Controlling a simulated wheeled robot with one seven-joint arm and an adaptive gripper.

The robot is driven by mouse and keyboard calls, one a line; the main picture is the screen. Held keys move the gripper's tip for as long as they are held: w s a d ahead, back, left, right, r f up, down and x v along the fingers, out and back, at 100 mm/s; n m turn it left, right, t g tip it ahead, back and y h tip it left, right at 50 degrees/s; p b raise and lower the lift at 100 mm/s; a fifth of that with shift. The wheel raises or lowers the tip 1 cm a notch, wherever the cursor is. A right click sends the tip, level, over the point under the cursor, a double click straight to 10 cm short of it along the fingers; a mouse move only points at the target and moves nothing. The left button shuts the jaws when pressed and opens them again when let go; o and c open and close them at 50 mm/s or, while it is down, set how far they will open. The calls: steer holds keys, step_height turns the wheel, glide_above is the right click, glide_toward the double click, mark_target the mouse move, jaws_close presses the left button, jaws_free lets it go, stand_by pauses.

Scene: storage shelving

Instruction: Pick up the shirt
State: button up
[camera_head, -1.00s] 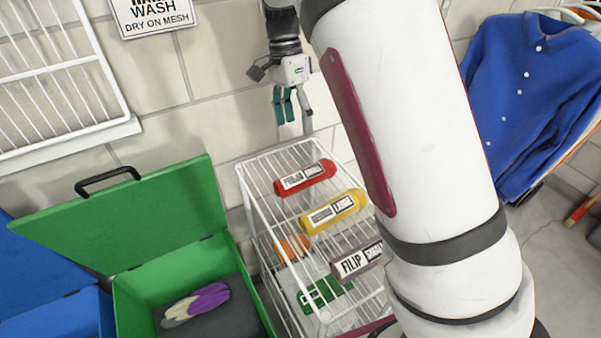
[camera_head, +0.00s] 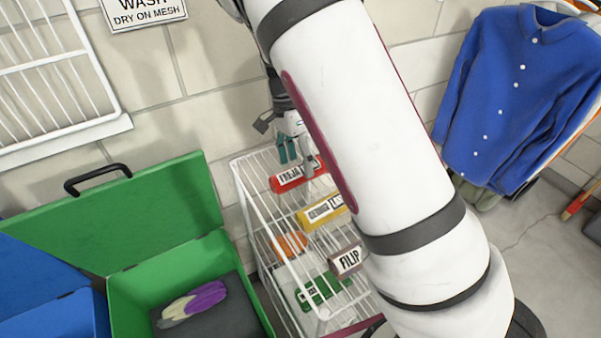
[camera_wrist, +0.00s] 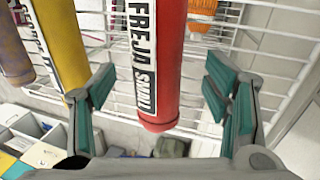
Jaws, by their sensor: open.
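A blue button-up shirt (camera_head: 510,95) hangs at the right in the head view, well apart from my gripper. A red roll (camera_head: 284,182) labelled "FREJA SMALL" lies on the top of the white wire rack. My gripper (camera_head: 297,158) is open and empty, pointing down over this roll. In the wrist view, the red roll (camera_wrist: 162,60) runs between the two spread teal fingers (camera_wrist: 164,95), with gaps on both sides. Whether the fingertips reach down beside it is unclear. My arm hides part of the rack.
A yellow roll (camera_head: 318,213) and a brown roll (camera_head: 347,260) labelled "FILIP" lie nearer on the wire rack (camera_head: 246,205). Orange and green items show lower in it. An open green bin (camera_head: 130,285) stands left of the rack, with a blue bin (camera_head: 50,320) beyond.

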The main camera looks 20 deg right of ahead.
mark_target(299, 166)
steer(key=shift+x, duration=1.1)
steer(key=c, duration=1.3)
steer(key=shift+c, duration=0.2)
step_height(299, 166, up, 10)
steer(key=shift+r+p, duration=0.1)
steer(key=shift+p, duration=0.45)
